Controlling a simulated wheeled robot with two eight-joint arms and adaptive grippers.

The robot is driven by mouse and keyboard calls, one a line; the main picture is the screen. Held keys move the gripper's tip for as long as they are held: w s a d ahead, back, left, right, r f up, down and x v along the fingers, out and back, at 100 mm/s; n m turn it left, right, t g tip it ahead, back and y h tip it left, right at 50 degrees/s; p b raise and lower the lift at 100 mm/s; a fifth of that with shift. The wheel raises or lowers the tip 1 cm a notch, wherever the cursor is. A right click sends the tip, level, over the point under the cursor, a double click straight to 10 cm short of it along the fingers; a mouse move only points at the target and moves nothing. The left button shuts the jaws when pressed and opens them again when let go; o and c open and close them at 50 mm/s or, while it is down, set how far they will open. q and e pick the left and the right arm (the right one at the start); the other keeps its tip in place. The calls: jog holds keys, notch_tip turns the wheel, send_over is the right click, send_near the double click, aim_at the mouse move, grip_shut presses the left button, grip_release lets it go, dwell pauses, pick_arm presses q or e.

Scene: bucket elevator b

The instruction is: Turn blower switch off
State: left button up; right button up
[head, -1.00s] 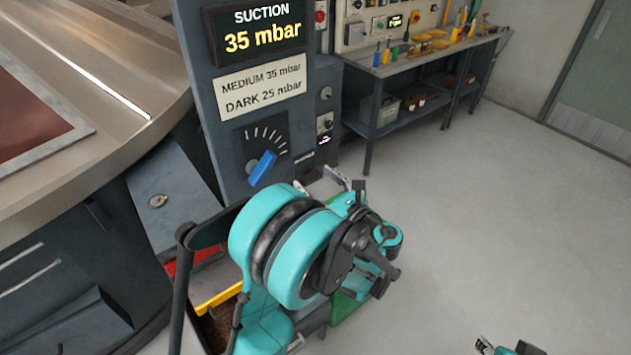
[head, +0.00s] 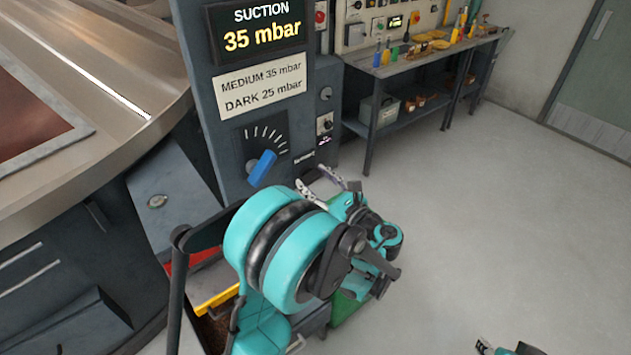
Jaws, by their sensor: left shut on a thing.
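The grey control column (head: 200,75) carries a small pale label (head: 304,158), too small to read, low on its right side. A dark part (head: 312,176) sits just under that label; I cannot tell whether it is the blower switch. My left gripper (head: 322,186) is at this spot, in front of the column's lower right edge. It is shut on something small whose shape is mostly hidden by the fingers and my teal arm. My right gripper (head: 485,347) shows only in part at the bottom edge; its jaws cannot be judged.
A suction display (head: 262,38) reads 35 mbar. A blue-handled dial (head: 262,168) is on the column left of my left gripper. A small switch panel (head: 325,126) is above it. A workbench (head: 420,60) with tools stands behind. The floor at right is clear.

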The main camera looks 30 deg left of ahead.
pick_arm(q)
jog(key=n+b, duration=0.1)
jog(key=n, duration=0.3)
jog(key=shift+s+f+n, duration=0.1)
jog(key=shift+n, duration=0.2)
jog(key=n, duration=0.3)
jog(key=shift+n+b, duration=0.3)
jog(key=shift+b, duration=0.1)
jog(key=n, duration=0.4)
jog(key=shift+f+b, duration=0.1)
jog(key=shift+b, duration=0.25)
jog(key=shift+n, duration=1.9)
jog(key=o, duration=1.2)
jog(key=shift+a, duration=0.1)
jog(key=shift+c, duration=0.2)
